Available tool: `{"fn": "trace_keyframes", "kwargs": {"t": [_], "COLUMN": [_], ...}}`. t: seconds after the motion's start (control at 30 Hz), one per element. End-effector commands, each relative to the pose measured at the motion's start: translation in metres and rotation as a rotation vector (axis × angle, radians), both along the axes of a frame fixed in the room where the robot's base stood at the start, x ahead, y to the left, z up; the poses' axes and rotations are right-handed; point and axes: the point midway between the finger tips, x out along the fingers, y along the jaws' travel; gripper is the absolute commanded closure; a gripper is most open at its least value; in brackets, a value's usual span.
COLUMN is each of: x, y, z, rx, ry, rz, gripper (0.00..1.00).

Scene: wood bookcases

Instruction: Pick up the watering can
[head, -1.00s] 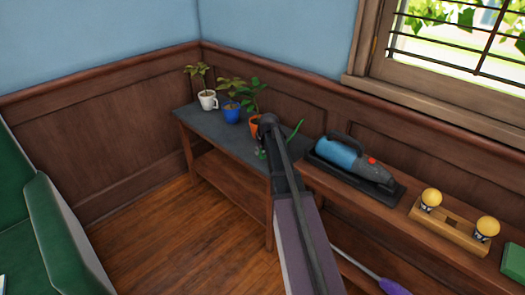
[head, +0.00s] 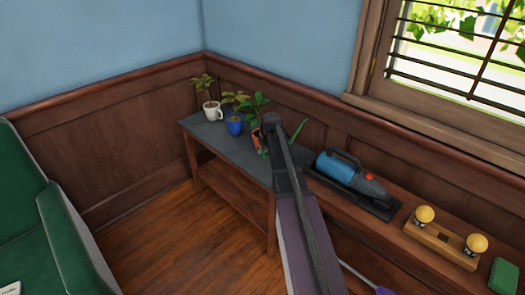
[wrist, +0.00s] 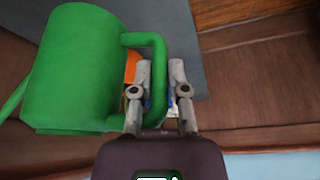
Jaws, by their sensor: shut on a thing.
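The green watering can (wrist: 78,65) fills the left of the wrist view. Its handle (wrist: 158,85) runs between the two fingers of my gripper (wrist: 160,74), which is shut on it. In the head view my arm hides most of the can. Only its thin green spout (head: 300,131) shows clearly, to the right of the arm's end, above the shelf beside the potted plants. My gripper's fingers are hidden there.
A white mug plant (head: 212,111), a blue pot (head: 234,124) and an orange pot (head: 257,139) stand on the grey-topped shelf (head: 205,132). A blue handheld vacuum (head: 340,168) and a wooden stand with yellow knobs (head: 440,245) are to the right. A green armchair (head: 70,240) is at left.

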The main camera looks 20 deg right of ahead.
Motion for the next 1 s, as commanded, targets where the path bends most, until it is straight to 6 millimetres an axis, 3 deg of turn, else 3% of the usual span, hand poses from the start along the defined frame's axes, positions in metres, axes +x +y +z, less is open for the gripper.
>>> {"fn": "trace_keyframes", "kwargs": {"t": [0.3,1.0], "x": [0.0,0.0], "y": [0.0,0.0], "z": [0.018,0.019], "rx": [-0.001,0.0], "ry": [-0.001,-0.001], "rz": [0.001,0.001], "gripper": [1.0,1.0]}}
